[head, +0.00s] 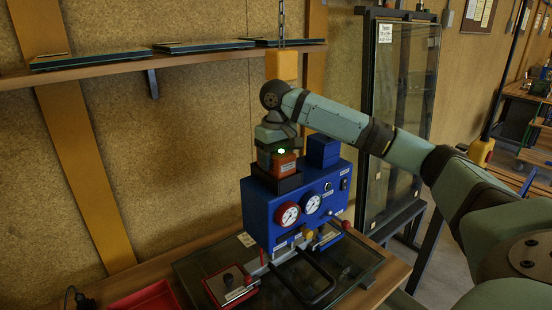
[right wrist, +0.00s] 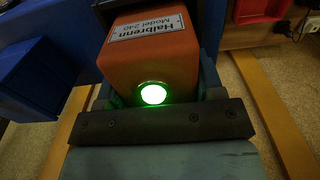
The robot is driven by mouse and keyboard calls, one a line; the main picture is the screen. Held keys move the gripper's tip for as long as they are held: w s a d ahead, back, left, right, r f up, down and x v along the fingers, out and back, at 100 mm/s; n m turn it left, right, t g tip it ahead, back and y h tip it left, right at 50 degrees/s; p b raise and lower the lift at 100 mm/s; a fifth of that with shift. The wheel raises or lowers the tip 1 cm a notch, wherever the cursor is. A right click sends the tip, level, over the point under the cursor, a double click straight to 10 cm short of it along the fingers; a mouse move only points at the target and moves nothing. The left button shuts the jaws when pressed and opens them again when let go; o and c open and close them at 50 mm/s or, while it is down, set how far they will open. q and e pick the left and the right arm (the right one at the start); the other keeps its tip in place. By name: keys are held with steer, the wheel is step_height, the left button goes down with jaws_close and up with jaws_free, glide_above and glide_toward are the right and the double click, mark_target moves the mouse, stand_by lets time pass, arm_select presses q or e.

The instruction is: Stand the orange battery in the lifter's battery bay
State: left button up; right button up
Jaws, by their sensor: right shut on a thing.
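The orange battery (head: 286,166) stands upright at the dark battery bay (head: 276,184) on top of the blue lifter (head: 262,207), with its lower part hidden by the bay's walls. My right gripper (head: 277,156) comes down from above and is shut on the battery. In the right wrist view the battery (right wrist: 160,52) shows a white label reading "Halbrenn Model 240" and a round light (right wrist: 153,94) glowing green. I cannot tell whether its base touches the bay floor. My left gripper is not in view.
The lifter carries two round gauges (head: 288,214), and a blue block (head: 322,150) stands on its right top. A glass pane (head: 355,262) lies on the bench below, with a small red-edged box (head: 230,285). A shelf (head: 110,67) runs along the wall, and a glass cabinet (head: 402,100) stands behind my arm.

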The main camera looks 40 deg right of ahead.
steer(key=o, duration=0.9)
steer(key=shift+f, duration=0.1)
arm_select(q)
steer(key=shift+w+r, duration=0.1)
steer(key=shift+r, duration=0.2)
arm_select(e)
steer(key=o, duration=0.4)
steer(key=shift+o, duration=0.2)
steer(key=shift+r, duration=0.45)
step_height(320, 180, up, 10)
steer(key=shift+f, duration=0.1)
steer(key=shift+s+r, duration=0.1)
steer(key=shift+r, duration=0.7)
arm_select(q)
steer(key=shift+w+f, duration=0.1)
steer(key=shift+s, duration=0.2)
